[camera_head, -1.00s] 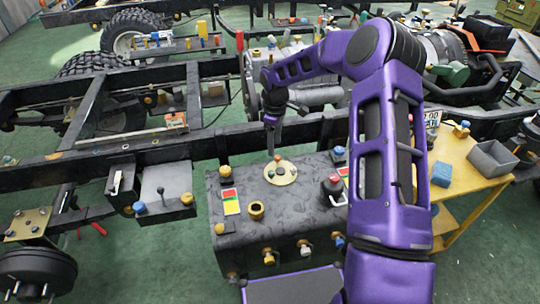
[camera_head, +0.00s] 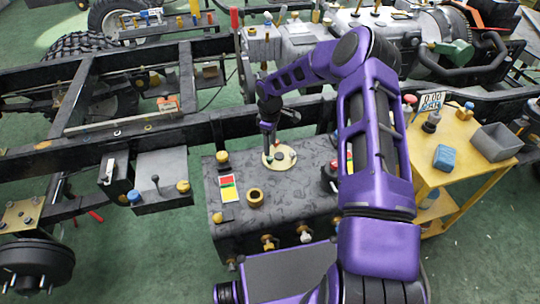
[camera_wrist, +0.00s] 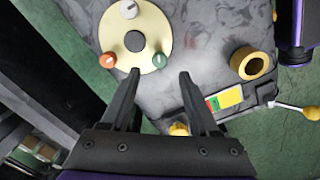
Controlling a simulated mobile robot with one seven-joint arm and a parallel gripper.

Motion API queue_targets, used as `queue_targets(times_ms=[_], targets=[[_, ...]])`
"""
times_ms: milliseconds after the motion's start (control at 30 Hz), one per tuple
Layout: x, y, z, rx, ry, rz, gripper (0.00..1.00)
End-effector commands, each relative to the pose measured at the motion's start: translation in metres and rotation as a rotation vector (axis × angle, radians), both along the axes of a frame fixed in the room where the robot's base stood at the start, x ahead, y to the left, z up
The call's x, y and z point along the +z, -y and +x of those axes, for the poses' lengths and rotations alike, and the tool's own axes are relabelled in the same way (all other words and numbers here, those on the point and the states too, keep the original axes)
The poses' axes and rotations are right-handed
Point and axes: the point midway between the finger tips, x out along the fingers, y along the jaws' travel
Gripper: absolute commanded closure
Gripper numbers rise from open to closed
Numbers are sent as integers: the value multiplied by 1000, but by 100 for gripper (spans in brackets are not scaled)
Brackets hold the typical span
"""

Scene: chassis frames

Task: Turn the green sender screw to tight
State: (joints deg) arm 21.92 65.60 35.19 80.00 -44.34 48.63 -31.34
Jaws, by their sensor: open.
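The green sender screw (camera_wrist: 159,60) is a small round knob with a light slot mark, on a cream sender disc (camera_wrist: 152,18). The disc also bears an orange screw (camera_wrist: 108,60), a white screw (camera_wrist: 128,9) and a dark centre. In the head view the disc (camera_head: 268,164) lies on top of the dark tank. My gripper (camera_wrist: 160,74) is open and empty, pointing at the disc. In the wrist view the green screw shows between the fingertips and slightly beyond them. I cannot tell the remaining height. In the head view my gripper (camera_head: 268,149) is over the disc's left part.
The dark tank (camera_head: 290,208) also carries a brass ring (camera_head: 255,197) and a red-yellow-green label (camera_head: 229,188), seen too in the wrist view (camera_wrist: 225,97). A black frame rail (camera_head: 90,152) runs behind. A yellow table (camera_head: 455,180) stands right.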

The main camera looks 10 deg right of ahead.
Motion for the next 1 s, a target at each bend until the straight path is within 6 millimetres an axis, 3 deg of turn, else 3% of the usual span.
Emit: queue_targets(times_ms=[100,300,700,767,1000], targets=[[-26,0,0,-1,-2,1,38],[-51,0,0,1,1,0,38],[-59,0,0,0,1,0,38],[-59,0,0,0,1,0,45],[-59,0,0,0,1,0,89]])
